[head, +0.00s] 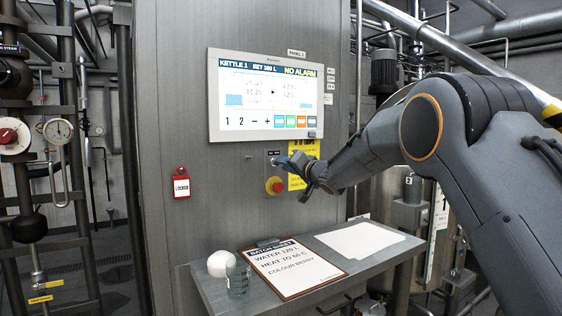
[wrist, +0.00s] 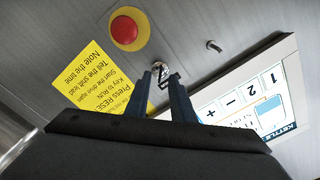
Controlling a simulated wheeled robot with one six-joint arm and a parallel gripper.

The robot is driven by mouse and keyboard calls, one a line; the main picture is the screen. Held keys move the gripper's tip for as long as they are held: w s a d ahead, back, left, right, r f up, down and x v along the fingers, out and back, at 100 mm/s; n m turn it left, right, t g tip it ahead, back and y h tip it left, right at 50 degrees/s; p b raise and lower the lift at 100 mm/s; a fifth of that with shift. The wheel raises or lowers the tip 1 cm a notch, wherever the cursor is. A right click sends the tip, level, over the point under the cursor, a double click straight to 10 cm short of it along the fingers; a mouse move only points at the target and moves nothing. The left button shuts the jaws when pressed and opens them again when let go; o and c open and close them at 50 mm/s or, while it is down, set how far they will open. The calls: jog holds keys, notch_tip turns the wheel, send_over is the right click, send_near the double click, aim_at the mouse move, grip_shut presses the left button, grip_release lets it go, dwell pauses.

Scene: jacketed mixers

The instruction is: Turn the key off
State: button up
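The silver key (wrist: 163,74) stands in its switch on the grey panel, with a small part hanging from it. In the wrist view it is at the tips of my gripper (wrist: 163,82), whose two dark fingers are apart on either side of it. I see no clear contact. In the head view my gripper (head: 283,161) is at the panel below the screen and hides the key. The red emergency button (head: 274,185) on its yellow ring is just below it; it also shows in the wrist view (wrist: 125,29).
The touchscreen (head: 266,97) reads NO ALARM. A yellow notice (wrist: 103,82) is beside the key. A small metal knob (wrist: 213,46) sticks out nearby. A red lock tag (head: 181,183) hangs at left. Below, a shelf (head: 215,298) carries a clipboard (head: 288,267), beaker (head: 238,281) and white dome (head: 220,262).

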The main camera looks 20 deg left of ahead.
jog(key=shift+p+x, duration=0.3)
jog(key=shift+x, duration=0.85)
grip_shut()
